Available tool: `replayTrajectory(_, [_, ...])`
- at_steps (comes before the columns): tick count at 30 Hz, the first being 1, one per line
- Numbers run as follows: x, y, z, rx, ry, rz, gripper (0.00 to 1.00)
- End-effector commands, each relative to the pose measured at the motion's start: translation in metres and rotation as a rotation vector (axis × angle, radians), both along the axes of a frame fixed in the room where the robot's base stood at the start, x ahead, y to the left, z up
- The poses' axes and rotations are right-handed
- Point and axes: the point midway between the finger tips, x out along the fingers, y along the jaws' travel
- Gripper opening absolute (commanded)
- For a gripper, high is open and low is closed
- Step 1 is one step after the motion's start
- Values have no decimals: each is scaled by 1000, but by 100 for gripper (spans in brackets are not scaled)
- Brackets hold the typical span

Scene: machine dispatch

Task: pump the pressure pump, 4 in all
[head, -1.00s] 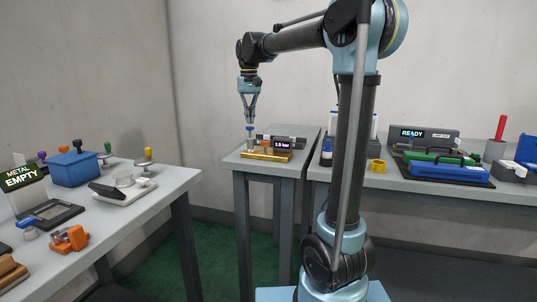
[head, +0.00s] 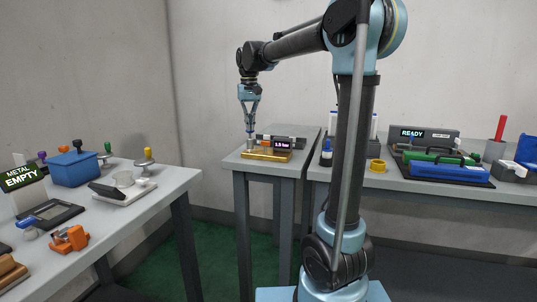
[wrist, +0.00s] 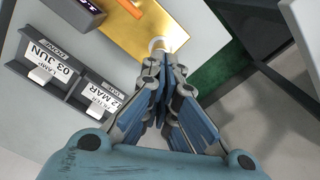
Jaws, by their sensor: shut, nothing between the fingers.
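The pressure pump stands on a brass-coloured base plate (head: 265,156) at the small middle table's front. The plate also shows in the wrist view (wrist: 127,28). My gripper (head: 250,130) is shut and empty, pointing down directly over the pump's post (head: 250,141). The fingertips (wrist: 164,62) are at the pump's top, where a pale round part (wrist: 160,44) shows just past them. The fingers hide most of the handle, and I cannot tell for certain whether they touch it.
Dark holders with date cards (wrist: 45,68) lie beside the plate. The left table bears a blue box (head: 73,168), stamps and an orange device (head: 70,239).

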Motion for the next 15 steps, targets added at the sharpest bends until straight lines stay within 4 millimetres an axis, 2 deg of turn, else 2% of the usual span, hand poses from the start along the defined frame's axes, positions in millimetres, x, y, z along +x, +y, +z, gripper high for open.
replayTrajectory(15, [0,0,-15,0,0,0,0])
